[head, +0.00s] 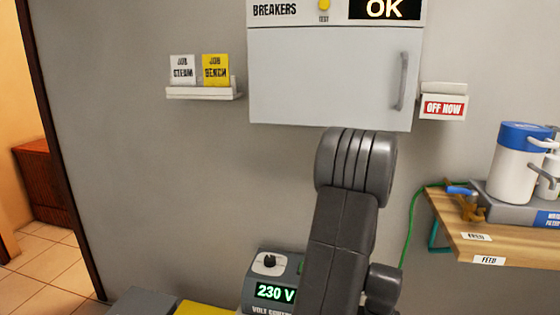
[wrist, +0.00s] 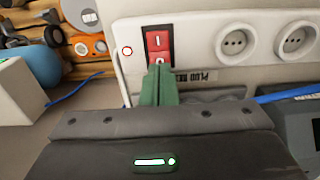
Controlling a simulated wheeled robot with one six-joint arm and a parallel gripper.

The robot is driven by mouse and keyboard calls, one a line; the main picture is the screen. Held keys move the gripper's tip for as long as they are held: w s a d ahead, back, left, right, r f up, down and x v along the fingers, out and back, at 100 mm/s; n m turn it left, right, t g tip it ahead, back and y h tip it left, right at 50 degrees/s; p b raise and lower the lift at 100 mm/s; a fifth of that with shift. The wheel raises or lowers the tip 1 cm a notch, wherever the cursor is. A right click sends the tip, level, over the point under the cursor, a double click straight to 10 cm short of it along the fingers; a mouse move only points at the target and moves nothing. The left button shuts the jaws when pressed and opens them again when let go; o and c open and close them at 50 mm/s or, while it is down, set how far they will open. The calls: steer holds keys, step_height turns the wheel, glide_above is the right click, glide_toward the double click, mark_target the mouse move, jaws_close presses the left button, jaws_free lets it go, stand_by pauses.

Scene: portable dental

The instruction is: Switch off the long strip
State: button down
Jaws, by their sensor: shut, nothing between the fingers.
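In the wrist view a white power strip (wrist: 205,55) runs across the picture, with a red rocker switch (wrist: 157,42) at its left part. The switch's upper half bears an "I"; a mark like "O" shows on the lower half. My gripper (wrist: 159,70) has its green fingers closed together, empty, with the tips in front of the switch's lower edge. I cannot tell whether they touch it. A small round red-rimmed light (wrist: 127,51) sits left of the switch. The strip and the gripper do not show in the head view.
Round sockets (wrist: 234,42) sit right of the switch, above a partly hidden label. A blue cable (wrist: 285,97) lies at right. In the head view a voltage unit (head: 271,268) reads 230 V, below the closed breaker cabinet (head: 320,80). A wooden shelf (head: 520,251) is at right.

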steer(key=shift+f+b, duration=0.75)
steer(key=shift+f, duration=0.25)
stand_by(0.3)
steer(key=shift+r+p, duration=2.8)
steer(key=shift+r, duration=0.8)
steer(key=shift+f, duration=0.2)
step_height(320, 180, down, 7)
steer(key=b, duration=0.5)
steer(key=shift+r+b, duration=0.1)
steer(key=shift+b, duration=0.2)
steer(key=shift+r, duration=0.15)
